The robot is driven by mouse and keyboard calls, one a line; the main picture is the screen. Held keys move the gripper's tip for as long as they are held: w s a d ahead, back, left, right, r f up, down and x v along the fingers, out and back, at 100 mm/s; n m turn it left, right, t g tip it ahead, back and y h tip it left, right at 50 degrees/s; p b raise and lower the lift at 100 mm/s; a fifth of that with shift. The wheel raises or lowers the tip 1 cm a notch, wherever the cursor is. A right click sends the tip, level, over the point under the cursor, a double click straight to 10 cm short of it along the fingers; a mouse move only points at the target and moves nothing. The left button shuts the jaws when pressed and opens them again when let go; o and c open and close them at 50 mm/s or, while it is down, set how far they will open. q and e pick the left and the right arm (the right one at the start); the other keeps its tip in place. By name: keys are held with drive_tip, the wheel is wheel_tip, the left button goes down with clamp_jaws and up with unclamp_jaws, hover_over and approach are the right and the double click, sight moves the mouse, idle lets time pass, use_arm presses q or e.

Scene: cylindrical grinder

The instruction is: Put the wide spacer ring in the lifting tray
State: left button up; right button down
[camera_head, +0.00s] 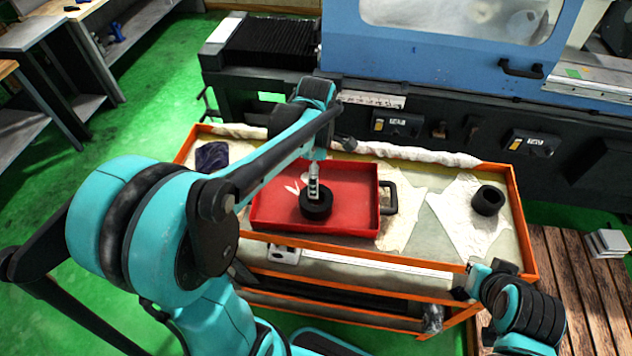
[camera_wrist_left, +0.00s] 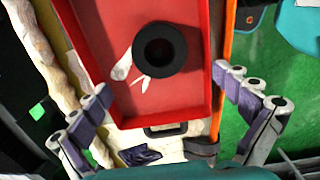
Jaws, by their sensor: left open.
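A thick black ring (camera_head: 316,206) lies flat in the red tray (camera_head: 270,212) on the cart. In the left wrist view the ring (camera_wrist_left: 141,52) shows its round hole, and the tray (camera_wrist_left: 100,35) surrounds it. My left gripper (camera_head: 314,184) is above this ring; its fingers (camera_wrist_left: 164,82) are spread wide and nothing is between their tips. A second black ring (camera_head: 487,201) sits at the right of the cart, outside the tray. I cannot tell for sure which ring is the wide spacer. My right wrist is at the cart's front right corner; its fingers are not clear.
The cart has a raised orange rim (camera_head: 512,205). A black tray handle (camera_head: 389,205) sticks out at the right. A dark blue cloth (camera_head: 212,156) lies at the left and white sheets (camera_head: 452,218) at the right. The blue grinder (camera_head: 440,55) stands behind.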

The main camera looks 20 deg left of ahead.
use_arm(q)
drive_tip(key=s+d+r+m+t, duration=0.1)
drive_tip(key=s+m, duration=0.4)
drive_tip(key=m, duration=0.6)
drive_tip(key=s+d+r+m+t, duration=0.2)
drive_tip(key=s+d+m+t, duration=0.2)
drive_tip(key=m, duration=0.7)
drive_tip(key=shift+s+r+t, duration=0.2)
drive_tip(key=shift+s+t, duration=0.75)
drive_tip(key=shift+t, duration=0.15)
